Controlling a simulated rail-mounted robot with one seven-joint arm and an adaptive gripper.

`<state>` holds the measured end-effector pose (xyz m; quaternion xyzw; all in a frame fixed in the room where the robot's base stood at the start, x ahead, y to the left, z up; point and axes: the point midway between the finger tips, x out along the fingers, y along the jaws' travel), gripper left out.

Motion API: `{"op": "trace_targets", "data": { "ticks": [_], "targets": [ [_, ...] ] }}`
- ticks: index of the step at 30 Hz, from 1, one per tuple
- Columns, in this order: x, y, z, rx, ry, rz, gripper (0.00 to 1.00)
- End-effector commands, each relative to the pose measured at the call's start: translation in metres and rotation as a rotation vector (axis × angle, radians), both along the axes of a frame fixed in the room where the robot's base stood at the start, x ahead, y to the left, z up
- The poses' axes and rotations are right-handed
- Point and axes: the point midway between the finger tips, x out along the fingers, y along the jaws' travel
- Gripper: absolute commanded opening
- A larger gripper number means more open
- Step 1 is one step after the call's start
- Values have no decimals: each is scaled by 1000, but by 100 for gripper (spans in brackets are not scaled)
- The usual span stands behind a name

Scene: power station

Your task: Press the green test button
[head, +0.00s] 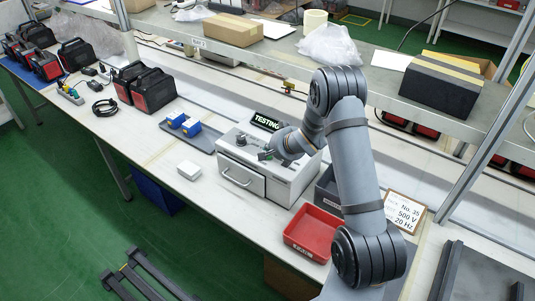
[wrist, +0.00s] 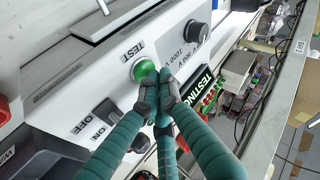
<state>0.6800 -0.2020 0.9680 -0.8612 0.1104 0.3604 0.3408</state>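The round green test button (wrist: 145,70) sits on the tester's white panel beside the printed word TEST, in the wrist view. My gripper (wrist: 160,84) is shut, its teal fingers drawn together with dark tips at the button's lower right edge. The fingertips overlap part of the button; I cannot tell whether they touch it. In the head view my gripper (head: 268,155) is over the top panel of the white tester box (head: 240,180). A TESTING sign (head: 266,122) shows lit behind it.
A black knob (wrist: 197,34) and a black ON/OFF switch (wrist: 110,114) flank the button. A red tray (head: 312,232), a white box (head: 189,170) and blue-and-white parts (head: 184,124) are on the bench. A shelf (head: 340,65) runs above the bench's back.

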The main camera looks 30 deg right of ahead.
Motion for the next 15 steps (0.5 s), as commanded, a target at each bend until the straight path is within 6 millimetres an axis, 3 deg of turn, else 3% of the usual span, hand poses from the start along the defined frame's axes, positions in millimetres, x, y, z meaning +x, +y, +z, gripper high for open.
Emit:
{"op": "trace_targets", "data": {
  "ticks": [7, 15],
  "targets": [
    [0, 0, 14, 0, 1, 0, 0],
    [0, 0, 15, 0, 1, 0, 0]
  ]
}}
